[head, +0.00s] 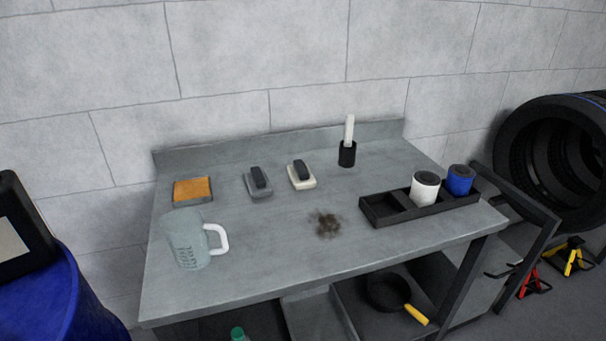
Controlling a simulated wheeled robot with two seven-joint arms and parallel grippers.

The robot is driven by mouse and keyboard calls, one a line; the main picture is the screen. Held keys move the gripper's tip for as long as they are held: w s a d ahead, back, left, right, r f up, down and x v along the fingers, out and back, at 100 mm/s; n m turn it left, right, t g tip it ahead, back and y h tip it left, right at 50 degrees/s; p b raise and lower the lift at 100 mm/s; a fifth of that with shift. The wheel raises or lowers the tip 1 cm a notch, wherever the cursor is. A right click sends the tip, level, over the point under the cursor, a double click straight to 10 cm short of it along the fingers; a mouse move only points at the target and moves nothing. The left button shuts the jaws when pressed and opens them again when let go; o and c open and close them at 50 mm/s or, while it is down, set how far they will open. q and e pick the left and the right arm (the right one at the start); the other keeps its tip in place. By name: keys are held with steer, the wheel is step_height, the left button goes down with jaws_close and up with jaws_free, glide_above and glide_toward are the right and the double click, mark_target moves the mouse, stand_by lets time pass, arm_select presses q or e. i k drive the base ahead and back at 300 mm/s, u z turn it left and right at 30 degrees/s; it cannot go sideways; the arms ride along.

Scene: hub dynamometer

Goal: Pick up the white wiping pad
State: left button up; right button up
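The white wiping pad (301,176) lies on the grey workbench (265,273), a little behind its middle. It has a pale base and a dark grip block on top. A similar grey pad (258,183) with a dark grip lies just to its left, apart from it. A brown dirt smudge (326,224) is on the bench top in front and to the right of the white pad. Neither of my grippers shows in the head view.
A clear measuring jug (187,242) stands front left, with an orange-topped block (192,190) behind it. A black holder (347,154) with a white handle stands at the back. A black tray (388,212) at right holds a white cup (425,188) and a blue cup (459,179). The bench's front middle is clear.

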mark_target(301, 176)
steer(key=k, duration=0.55)
steer(key=z, duration=0.85)
steer(key=i, duration=1.1)
steer(key=u, duration=0.1)
